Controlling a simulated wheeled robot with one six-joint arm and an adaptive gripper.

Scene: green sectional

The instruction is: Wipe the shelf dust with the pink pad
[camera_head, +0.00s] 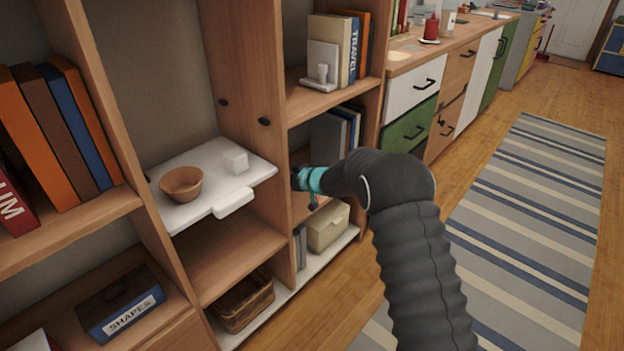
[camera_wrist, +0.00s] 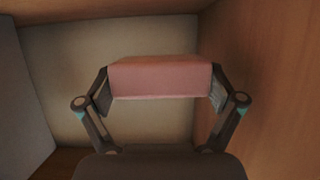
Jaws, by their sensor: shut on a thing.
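The pink pad (camera_wrist: 160,75) spans the space between the two fingers of my gripper (camera_wrist: 160,92) in the wrist view. The fingers press on its left and right ends, and it is held level. In the head view my gripper (camera_head: 312,182) reaches into the right-hand column of the wooden shelf unit (camera_head: 240,75), between the grey books and the cream box. Its fingertips are mostly hidden there. I cannot make out any dust in either view, and I cannot tell whether the pad touches a surface.
In the wrist view a wooden side wall (camera_wrist: 260,80) stands close on the right and a grey panel (camera_wrist: 22,95) on the left. Grey books (camera_head: 326,135) and a cream box (camera_head: 328,228) are near my gripper. A bowl (camera_head: 181,184) sits on a white board at left.

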